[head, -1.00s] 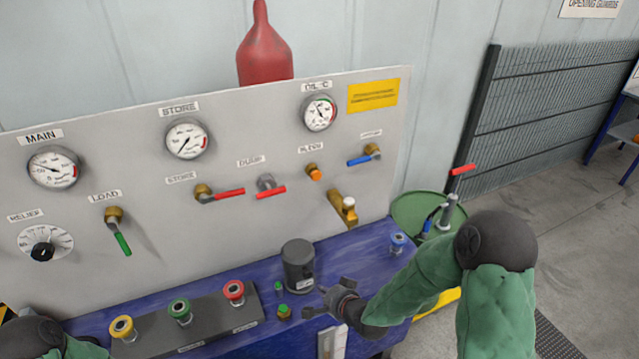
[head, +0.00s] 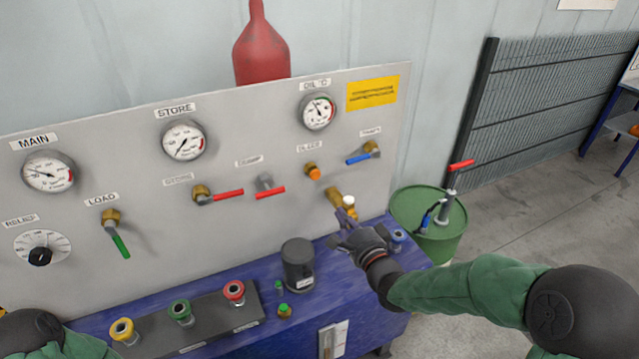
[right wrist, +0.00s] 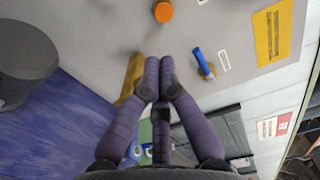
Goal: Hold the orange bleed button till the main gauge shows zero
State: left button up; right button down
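The orange bleed button (head: 312,171) stands out from the grey panel under a small label. It also shows at the top of the right wrist view (right wrist: 163,11). The main gauge (head: 48,173) is at the panel's upper left. Its needle points left; the exact reading is too small to tell. My right gripper (head: 343,214) is below and right of the button, in front of the brass valve, apart from the button. In the right wrist view its fingertips (right wrist: 159,82) are together with nothing between them. My left gripper is out of view.
A brass valve (head: 336,198) sticks out below the button, and a blue-handled lever (head: 358,158) is to its right. A red-handled lever (head: 268,189) is to its left. A dark cylinder (head: 298,266) stands on the blue bench (head: 262,345). A green drum (head: 425,233) stands to the right.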

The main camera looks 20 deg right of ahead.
aim_at(316, 178)
jog(key=w, duration=1.4)
jog(key=shift+a, duration=0.2)
